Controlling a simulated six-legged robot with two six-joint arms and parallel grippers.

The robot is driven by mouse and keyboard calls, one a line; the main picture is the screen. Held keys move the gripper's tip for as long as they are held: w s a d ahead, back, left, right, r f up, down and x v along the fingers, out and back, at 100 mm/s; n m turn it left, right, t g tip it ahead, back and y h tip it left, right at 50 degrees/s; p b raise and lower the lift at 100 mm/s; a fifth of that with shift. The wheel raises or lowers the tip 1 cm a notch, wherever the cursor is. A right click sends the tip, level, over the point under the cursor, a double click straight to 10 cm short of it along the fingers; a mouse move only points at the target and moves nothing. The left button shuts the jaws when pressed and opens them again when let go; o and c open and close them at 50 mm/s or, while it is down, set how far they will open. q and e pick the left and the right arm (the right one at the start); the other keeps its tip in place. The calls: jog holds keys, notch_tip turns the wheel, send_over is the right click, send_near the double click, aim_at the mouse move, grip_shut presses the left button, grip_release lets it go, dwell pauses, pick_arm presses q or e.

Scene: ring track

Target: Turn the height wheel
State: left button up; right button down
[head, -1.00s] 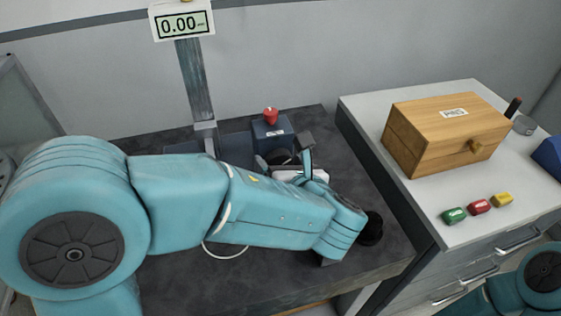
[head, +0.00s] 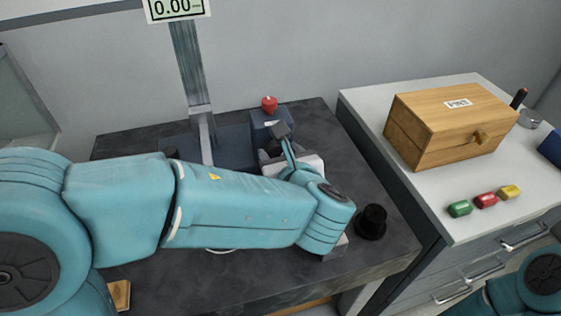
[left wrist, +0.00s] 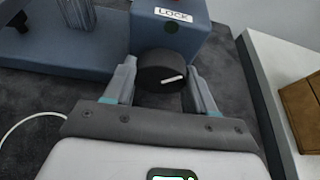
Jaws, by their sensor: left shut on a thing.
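The height wheel is a black round knob (left wrist: 158,72) with a short white mark on its face, in the left wrist view. It sits on the front of the blue housing (left wrist: 170,22) labelled LOCK. My left gripper (left wrist: 161,78) has one finger on each side of the wheel and is shut on it. In the head view, my left gripper (head: 283,150) is at the housing (head: 266,124), and the wheel is mostly hidden. A red knob (head: 269,103) tops the housing. The display (head: 177,8) on the column reads 0.00. My right gripper is out of view.
A black flanged cylinder (head: 371,222) stands on the dark table right of my left wrist. The white-topped cabinet (head: 420,190) on the right holds a wooden box (head: 445,125) and green, red and yellow blocks (head: 485,200). A white cable lies beneath my left arm.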

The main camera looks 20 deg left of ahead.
pick_arm(q)
jog(key=n+b, duration=0.1)
jog(key=b, duration=0.2)
jog(key=n+t+h+b, duration=0.1)
jog(key=n+b, duration=0.1)
jog(key=b, duration=0.2)
jog(key=f+n+t+h+b, duration=0.1)
jog(key=n+b, duration=0.1)
jog(key=b, duration=0.1)
jog(key=shift+r+n+t+h+b, duration=0.3)
jog(key=shift+n+h+b, duration=0.1)
jog(key=shift+b, duration=0.65)
jog(key=o, duration=1)
jog(key=shift+s, duration=0.1)
jog(key=shift+o, duration=0.2)
jog(key=shift+r, duration=0.1)
notch_tip(320, 180, up, 20)
jog(key=p, duration=0.8)
jog(key=shift+p, duration=0.35)
